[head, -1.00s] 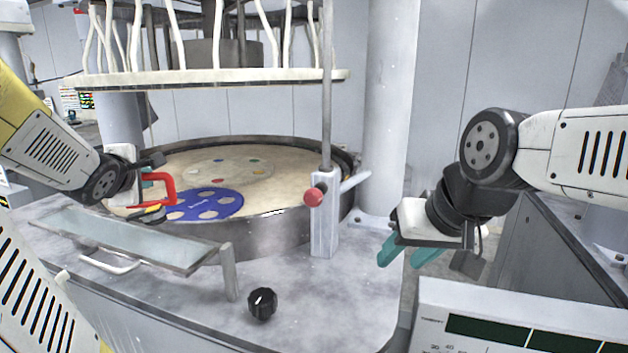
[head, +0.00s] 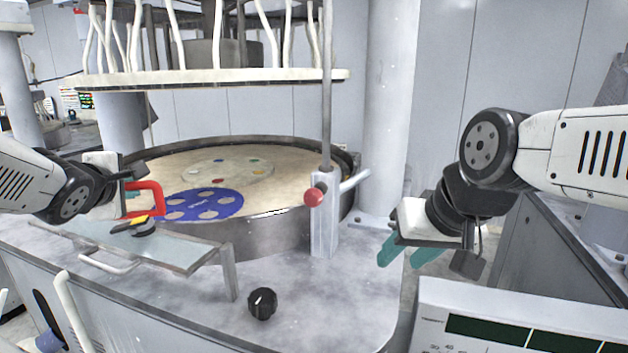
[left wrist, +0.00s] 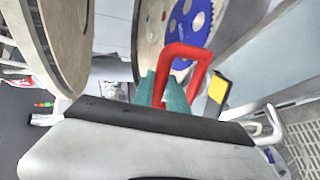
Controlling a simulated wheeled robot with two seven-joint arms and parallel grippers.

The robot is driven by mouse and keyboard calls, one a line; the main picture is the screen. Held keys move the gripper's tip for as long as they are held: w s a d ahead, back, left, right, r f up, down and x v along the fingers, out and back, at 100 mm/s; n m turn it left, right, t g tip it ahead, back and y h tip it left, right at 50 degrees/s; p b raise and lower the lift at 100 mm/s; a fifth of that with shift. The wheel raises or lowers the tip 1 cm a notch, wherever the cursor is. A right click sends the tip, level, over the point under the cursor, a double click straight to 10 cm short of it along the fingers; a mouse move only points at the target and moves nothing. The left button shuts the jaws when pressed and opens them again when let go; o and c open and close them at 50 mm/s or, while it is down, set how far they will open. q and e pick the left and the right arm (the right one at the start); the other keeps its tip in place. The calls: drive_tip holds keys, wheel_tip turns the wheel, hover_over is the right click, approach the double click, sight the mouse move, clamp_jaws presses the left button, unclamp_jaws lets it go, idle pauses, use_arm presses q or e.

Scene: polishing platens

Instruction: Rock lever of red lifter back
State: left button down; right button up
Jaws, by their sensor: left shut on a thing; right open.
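The red lifter (head: 157,198) has a red looped handle, a yellow lever (head: 130,223) and a dark round base (head: 145,231). My left gripper (head: 128,194) is shut on its handle. The lifter appears over the glass-topped shelf (head: 190,255); I cannot tell if its base touches the glass. In the left wrist view, the red handle (left wrist: 184,52) rises between the teal fingers (left wrist: 168,92), with the yellow lever (left wrist: 219,88) to the right. My right gripper (head: 412,252) is open and empty at the right.
A blue carrier disc (head: 205,204) lies on the large round platen (head: 275,170), with a pale disc (head: 225,170) behind it. A post with a red knob (head: 313,197) stands right of the platen. A black dial (head: 262,303) sits on the worktop in front.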

sight(128, 223)
use_arm(q)
drive_tip(key=shift+s+r, duration=0.1)
drive_tip(key=shift+s, duration=1.4)
